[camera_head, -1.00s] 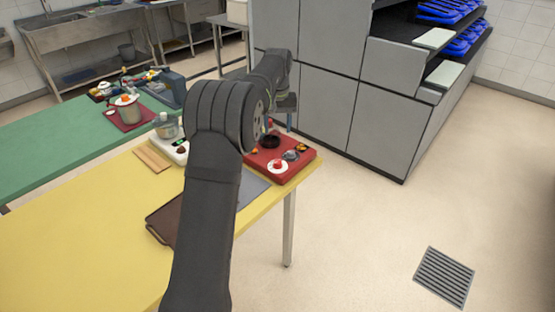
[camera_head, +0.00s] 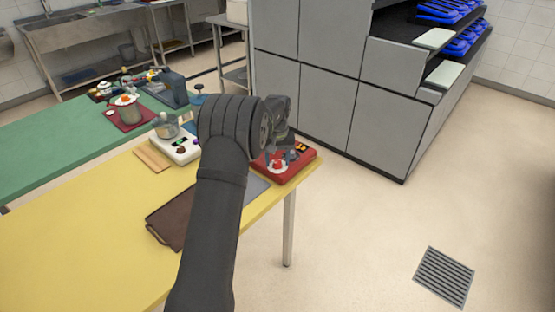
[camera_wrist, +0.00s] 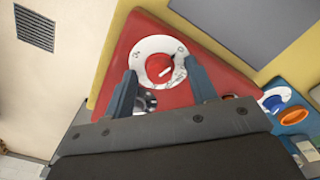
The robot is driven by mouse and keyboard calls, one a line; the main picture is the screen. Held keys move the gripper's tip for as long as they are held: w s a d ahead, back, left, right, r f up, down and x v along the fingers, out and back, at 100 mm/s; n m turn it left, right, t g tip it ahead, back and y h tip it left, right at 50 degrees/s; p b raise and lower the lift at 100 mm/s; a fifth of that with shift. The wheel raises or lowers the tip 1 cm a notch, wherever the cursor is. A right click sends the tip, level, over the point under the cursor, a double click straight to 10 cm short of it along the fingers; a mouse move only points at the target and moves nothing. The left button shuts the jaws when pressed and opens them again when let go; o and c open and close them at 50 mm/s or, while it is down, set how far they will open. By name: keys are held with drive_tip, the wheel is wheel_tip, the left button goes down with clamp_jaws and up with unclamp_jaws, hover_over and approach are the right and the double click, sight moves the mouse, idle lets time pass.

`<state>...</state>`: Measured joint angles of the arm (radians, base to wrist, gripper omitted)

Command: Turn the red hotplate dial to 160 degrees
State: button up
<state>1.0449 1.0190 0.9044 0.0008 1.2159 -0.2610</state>
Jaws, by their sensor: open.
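The red hotplate (camera_head: 298,172) sits at the right end of the yellow table. Its red dial (camera_wrist: 159,68), with a white pointer line, stands in a white marked ring (camera_wrist: 148,44). The dial also shows in the head view (camera_head: 278,166). My gripper (camera_wrist: 160,76) is open, its two blue-grey fingers to the left and right of the dial, with gaps on both sides. The fingers overlap the lower part of the ring in the wrist view. I cannot read the degree the pointer marks. My arm hides part of the hotplate in the head view.
A white appliance (camera_head: 182,150) stands left of my arm, with a wooden board (camera_head: 152,158) beside it. A brown tray (camera_head: 168,220) lies on the yellow table (camera_head: 70,240). Grey cabinets (camera_head: 325,105) stand behind the hotplate. The table's right edge is close by.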

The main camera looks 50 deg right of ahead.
drive_tip(key=c, duration=1)
drive_tip(key=shift+o, duration=0.2)
drive_tip(key=shift+m, duration=3.5)
drive_tip(key=o, duration=1)
drive_tip(key=shift+c, duration=0.2)
